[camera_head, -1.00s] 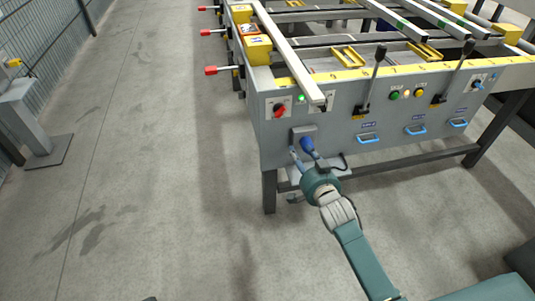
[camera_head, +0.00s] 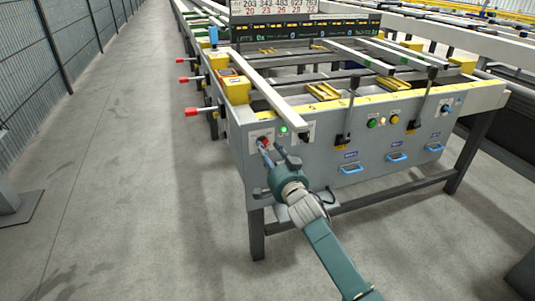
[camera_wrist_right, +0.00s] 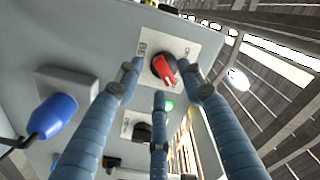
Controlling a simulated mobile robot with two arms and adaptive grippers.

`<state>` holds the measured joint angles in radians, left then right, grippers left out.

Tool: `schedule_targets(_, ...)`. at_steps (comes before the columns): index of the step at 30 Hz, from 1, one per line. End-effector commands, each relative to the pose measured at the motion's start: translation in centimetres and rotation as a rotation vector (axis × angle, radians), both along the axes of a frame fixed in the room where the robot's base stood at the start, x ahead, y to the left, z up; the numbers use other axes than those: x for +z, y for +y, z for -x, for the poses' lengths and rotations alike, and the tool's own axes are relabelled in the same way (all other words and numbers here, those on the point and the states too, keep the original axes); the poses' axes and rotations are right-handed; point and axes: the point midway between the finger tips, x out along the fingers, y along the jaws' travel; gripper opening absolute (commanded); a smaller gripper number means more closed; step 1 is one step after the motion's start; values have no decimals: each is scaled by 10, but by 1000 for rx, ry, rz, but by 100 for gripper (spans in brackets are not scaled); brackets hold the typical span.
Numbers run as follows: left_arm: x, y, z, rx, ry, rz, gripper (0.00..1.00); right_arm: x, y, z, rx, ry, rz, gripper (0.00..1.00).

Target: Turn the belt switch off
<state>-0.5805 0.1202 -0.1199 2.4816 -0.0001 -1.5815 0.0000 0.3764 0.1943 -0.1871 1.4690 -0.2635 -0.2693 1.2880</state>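The belt switch (camera_head: 263,139) is a red rotary knob on a white plate at the left end of the grey table front. In the right wrist view the red knob (camera_wrist_right: 165,68) sits on a black round base, beside lettering starting "BE". My right gripper (camera_head: 270,154) is at the switch and partly covers its plate. In the right wrist view its blue fingers (camera_wrist_right: 163,92) are spread, two on either side of the knob and one below. I cannot tell whether any fingertip touches it. My left gripper is not in view.
A lit green lamp (camera_head: 283,129) and a black knob (camera_head: 303,133) are right of the switch. A blue plug (camera_wrist_right: 52,115) on a grey box is close to the fingers. Black levers (camera_head: 347,110) and blue handles (camera_head: 350,169) line the front. The floor at left is clear.

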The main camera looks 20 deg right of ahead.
Motion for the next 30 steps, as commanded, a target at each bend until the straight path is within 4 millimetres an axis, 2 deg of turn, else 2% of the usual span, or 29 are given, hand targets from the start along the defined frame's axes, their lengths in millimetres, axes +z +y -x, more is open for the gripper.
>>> schedule_targets(4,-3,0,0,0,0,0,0,0,0,-10,0,0,0,39)
schedule_targets(12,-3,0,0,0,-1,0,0,0,1,-12,-1,1,0,39)
schedule_targets(13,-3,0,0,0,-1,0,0,0,1,-11,0,0,0,37)
schedule_targets(18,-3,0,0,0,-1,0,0,0,0,-11,0,0,0,3)
schedule_targets(19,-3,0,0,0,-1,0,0,0,1,-11,0,0,0,0)
schedule_targets(30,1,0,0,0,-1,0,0,1,0,-11,-1,1,39,0)
